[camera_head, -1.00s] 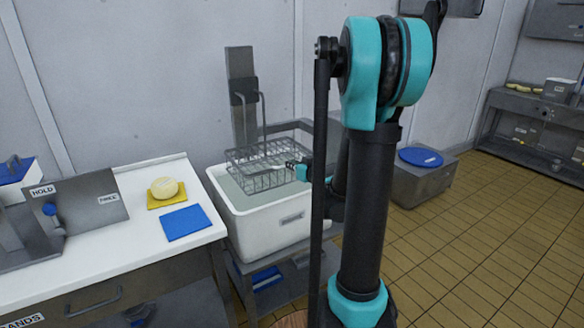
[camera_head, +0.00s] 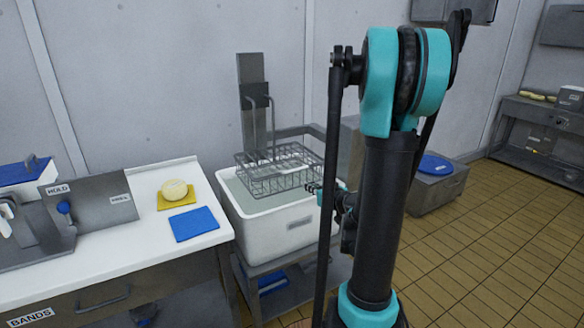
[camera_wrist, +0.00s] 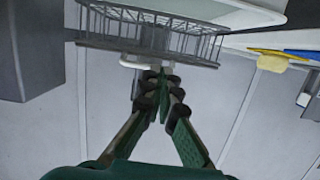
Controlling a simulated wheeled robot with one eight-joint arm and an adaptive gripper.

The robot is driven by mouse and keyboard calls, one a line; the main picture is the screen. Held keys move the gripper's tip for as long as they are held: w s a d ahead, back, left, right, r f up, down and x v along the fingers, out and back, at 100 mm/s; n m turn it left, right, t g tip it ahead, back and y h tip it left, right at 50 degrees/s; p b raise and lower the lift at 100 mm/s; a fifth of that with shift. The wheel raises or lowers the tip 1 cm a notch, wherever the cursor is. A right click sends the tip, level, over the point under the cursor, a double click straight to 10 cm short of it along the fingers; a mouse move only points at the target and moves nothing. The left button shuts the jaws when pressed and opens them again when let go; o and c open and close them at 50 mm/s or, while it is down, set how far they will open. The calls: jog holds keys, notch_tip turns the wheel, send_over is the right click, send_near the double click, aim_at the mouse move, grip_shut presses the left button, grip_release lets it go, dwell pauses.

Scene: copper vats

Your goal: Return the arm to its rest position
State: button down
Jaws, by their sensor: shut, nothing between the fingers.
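My arm (camera_head: 378,215) stands upright at the right of the tub in the head view, bent at the teal joint on top. My gripper (camera_head: 314,188) shows small there beside the wire basket (camera_head: 262,180), partly hidden by the arm's thin rod. In the wrist view my gripper (camera_wrist: 158,76) has its fingertips together with nothing between them. The wire basket (camera_wrist: 185,45) lies beyond the fingertips, with a pale loop (camera_wrist: 132,64) close to them. I cannot tell whether they touch.
A white tub (camera_head: 268,232) stands under the basket, against a grey post (camera_head: 250,80). The left counter (camera_head: 140,250) bears a round cheese (camera_head: 174,190) on a yellow mat (camera_head: 163,205) and a blue mat (camera_head: 194,224). A grey box with a blue disc (camera_head: 433,163) stands right. Tiled floor (camera_head: 500,250) is clear.

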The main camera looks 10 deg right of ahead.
jog(key=s+a+f+g, duration=0.6)
jog(key=s+a+f, duration=0.15)
jog(key=s, duration=0.45)
jog(key=s+d+f+m+g+h, duration=0.1)
jog(key=s+d+f+g+h, duration=0.1)
jog(key=s, duration=0.3)
jog(key=s+d+f+m+g+h, duration=0.2)
jog(key=s, duration=0.4)
jog(key=shift+s+h, duration=0.15)
jog(key=shift+h, duration=0.25)
